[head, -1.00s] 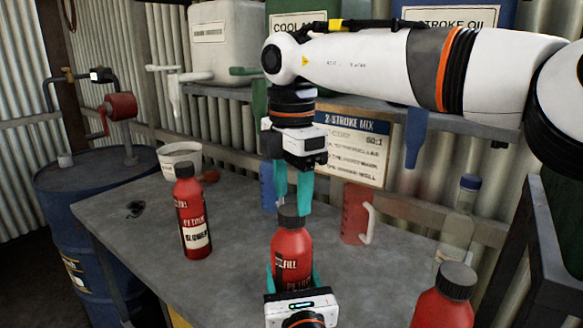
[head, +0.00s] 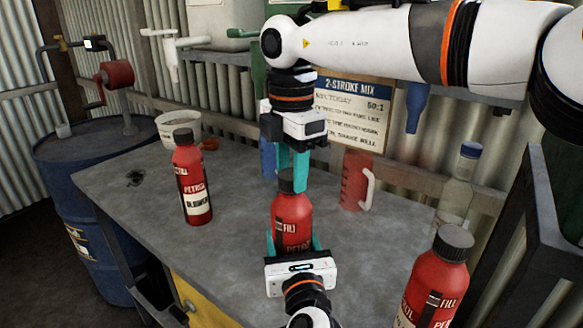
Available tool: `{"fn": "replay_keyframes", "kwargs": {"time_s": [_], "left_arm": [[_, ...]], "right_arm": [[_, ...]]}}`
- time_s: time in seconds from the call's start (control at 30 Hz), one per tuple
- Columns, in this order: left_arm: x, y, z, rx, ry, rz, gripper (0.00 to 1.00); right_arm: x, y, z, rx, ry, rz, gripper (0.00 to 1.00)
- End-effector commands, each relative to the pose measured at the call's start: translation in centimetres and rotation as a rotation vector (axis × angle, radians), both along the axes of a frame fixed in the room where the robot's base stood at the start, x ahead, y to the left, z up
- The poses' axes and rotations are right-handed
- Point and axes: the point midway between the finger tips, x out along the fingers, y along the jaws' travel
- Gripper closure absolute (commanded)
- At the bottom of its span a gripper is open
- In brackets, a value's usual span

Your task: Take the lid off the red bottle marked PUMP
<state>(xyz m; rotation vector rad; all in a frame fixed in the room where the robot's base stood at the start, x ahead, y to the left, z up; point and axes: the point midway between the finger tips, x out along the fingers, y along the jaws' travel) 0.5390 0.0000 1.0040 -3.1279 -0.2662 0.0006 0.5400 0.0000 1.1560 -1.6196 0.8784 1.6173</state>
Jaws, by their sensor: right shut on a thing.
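A third red bottle (head: 432,285), showing FILL, stands at front right, lidded.
A red jug (head: 355,180) with a pale handle and a clear bottle with a blue cap (head: 470,150) stand behind to the right. A white bucket (head: 178,125) stands at the back left. A dark frame (head: 520,230) borders the right side. Bench between the left and middle bottles is clear.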

Motion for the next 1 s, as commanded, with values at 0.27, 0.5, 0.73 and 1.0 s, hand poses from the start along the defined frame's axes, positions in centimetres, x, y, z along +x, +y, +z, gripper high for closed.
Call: {"fn": "replay_keyframes", "kwargs": {"time_s": [0.27,0.5,0.73,1.0], "left_arm": [[0.0,0.0,-0.1,0.001,0.002,0.000,1.00],[0.0,0.0,-0.1,0.001,0.002,0.000,1.00],[0.0,0.0,-0.1,0.001,0.002,0.001,1.00],[0.0,0.0,-0.1,0.001,0.002,0.000,1.00]], "right_arm": [[0.0,0.0,0.0,0.001,0.001,0.267,0.90],[0.0,0.0,0.0,0.000,0.000,0.265,0.59],[0.0,0.0,0.0,0.000,0.000,0.264,0.41],[0.1,0.0,1.1,0.001,-0.003,0.262,0.41]]}}
